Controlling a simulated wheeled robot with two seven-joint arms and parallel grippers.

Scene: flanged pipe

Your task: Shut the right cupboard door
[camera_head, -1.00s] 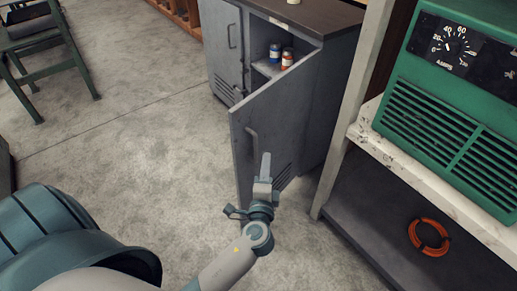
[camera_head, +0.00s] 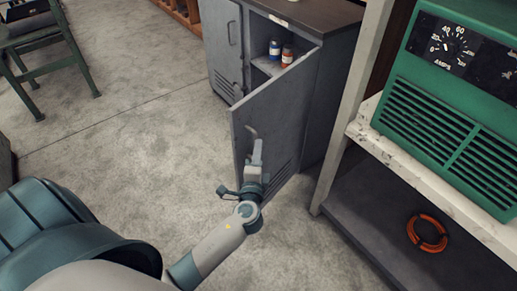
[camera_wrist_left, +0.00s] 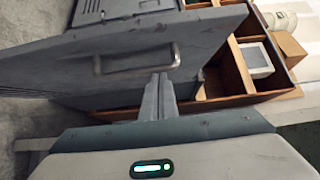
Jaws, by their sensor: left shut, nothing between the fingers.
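The right cupboard door (camera_head: 275,125) is grey metal with louvres low down and stands swung open from the grey cupboard (camera_head: 335,95). Its bar handle (camera_head: 252,132) is near the free edge and also shows in the left wrist view (camera_wrist_left: 137,62). My left gripper (camera_head: 257,145) is shut and empty. Its fingertips are in front of the door's outer face, just below the handle, and overlap part of it in the head view. In the left wrist view the shut fingers (camera_wrist_left: 160,80) point at the door by the handle. I cannot tell whether they touch.
The left cupboard door (camera_head: 222,45) is closed. A bench with a green machine (camera_head: 450,110) is at the right, with an orange coil (camera_head: 428,235) below. The floor left of the door is clear.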

